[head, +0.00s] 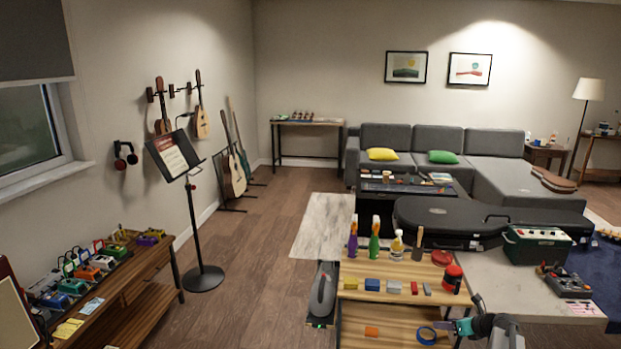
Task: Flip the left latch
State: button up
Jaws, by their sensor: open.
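A closed black guitar case (440,222) lies on a low table beyond the wooden cart, with its narrow end pointing right. Its latches are too small and dark to make out, so I cannot tell how the left latch stands. My gripper (456,326) is at the bottom right, low beside the cart's right end. It is open and well apart from the case, on the near side of it. I see nothing held in it, though its fingers are small in the picture.
The wooden cart (400,277) stands between me and the case, with spray bottles (375,240), a red-lidded jar (452,278) and small blocks on top.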

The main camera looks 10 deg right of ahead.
jog(key=a+f+n+g+y, duration=0.2)
jog(key=a+f, duration=0.4)
jog(key=a, duration=0.6)
jog(key=s+a+f+n+g, duration=0.25)
jog(key=s+a+f, duration=0.2)
jog(key=a, duration=0.55)
jog(key=s+a+f+n+g+y, duration=0.15)
jog(key=s+a+f+n, duration=0.35)
jog(key=a, duration=0.6)
jog(key=s+a+f+n+g, duration=0.25)
jog(key=a+f, duration=0.35)
jog(key=a, duration=0.4)
jog(key=s+a+f+n+g+h, duration=0.15)
jog(key=s+a+n, duration=0.25)
jog(key=s, duration=0.5)
jog(key=s+a+f+n+g, duration=0.2)
jog(key=s+a+f+n, duration=0.15)
jog(key=s, duration=0.55)
jog(key=s+d+r+n+g+h, duration=0.1)
jog(key=s+d+n+h, duration=0.1)
jog(key=s+n, duration=0.4)
jog(key=s+d+r+n+g+h, duration=0.1)
jog(key=s+d+n+g+h, duration=0.1)
jog(key=s+n, duration=0.5)
jog(key=shift+d+r+n, duration=0.2)
jog(key=shift+d+n, duration=0.1)
jog(key=shift+n, duration=1.15)
jog(key=shift+s, duration=0.1)
